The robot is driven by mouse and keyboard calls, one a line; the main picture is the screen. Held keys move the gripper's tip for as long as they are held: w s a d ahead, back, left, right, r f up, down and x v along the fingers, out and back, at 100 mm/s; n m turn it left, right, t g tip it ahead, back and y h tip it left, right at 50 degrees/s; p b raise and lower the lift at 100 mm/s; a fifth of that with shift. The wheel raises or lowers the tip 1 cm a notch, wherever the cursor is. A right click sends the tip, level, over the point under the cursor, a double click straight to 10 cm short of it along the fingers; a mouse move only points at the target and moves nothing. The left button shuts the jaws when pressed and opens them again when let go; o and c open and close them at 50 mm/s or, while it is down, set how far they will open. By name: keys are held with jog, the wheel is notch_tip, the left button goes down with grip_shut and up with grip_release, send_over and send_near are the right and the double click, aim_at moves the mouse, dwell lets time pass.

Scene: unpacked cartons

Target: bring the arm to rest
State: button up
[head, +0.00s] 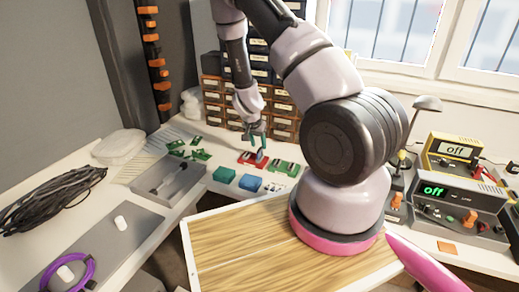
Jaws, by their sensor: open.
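My gripper (255,134) is at the back of the workbench, in front of the small drawers. Its two greenish fingers point down and are apart. A red piece (250,158) with something grey on it lies on the bench just below the fingertips. I cannot tell whether the fingers touch it. My arm reaches out from the wooden board in front and bends over at the top of the picture.
Drawers (214,98) stand behind. Instruments (450,196) stand right. Black cable (55,195) lies left.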

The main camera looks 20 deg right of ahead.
jog(key=s+a+r+n+t+y, duration=0.1)
jog(key=s+a+r+y, duration=0.15)
jog(key=r, duration=0.85)
jog(key=s+a+r+y, duration=0.1)
jog(key=s+a+r, duration=0.2)
jog(key=r, duration=0.7)
jog(key=s+a+r+n+t+y, duration=0.1)
jog(key=s+a+r+y, duration=0.15)
jog(key=r, duration=0.85)
jog(key=s+r+n+t, duration=0.1)
jog(key=s+r, duration=0.6)
jog(key=s, duration=0.2)
jog(key=s+r+n, duration=0.1)
jog(key=s+r, duration=0.6)
jog(key=s, duration=0.2)
jog(key=shift+s+n+t+h, duration=0.2)
jog(key=shift+n+t+h, duration=0.2)
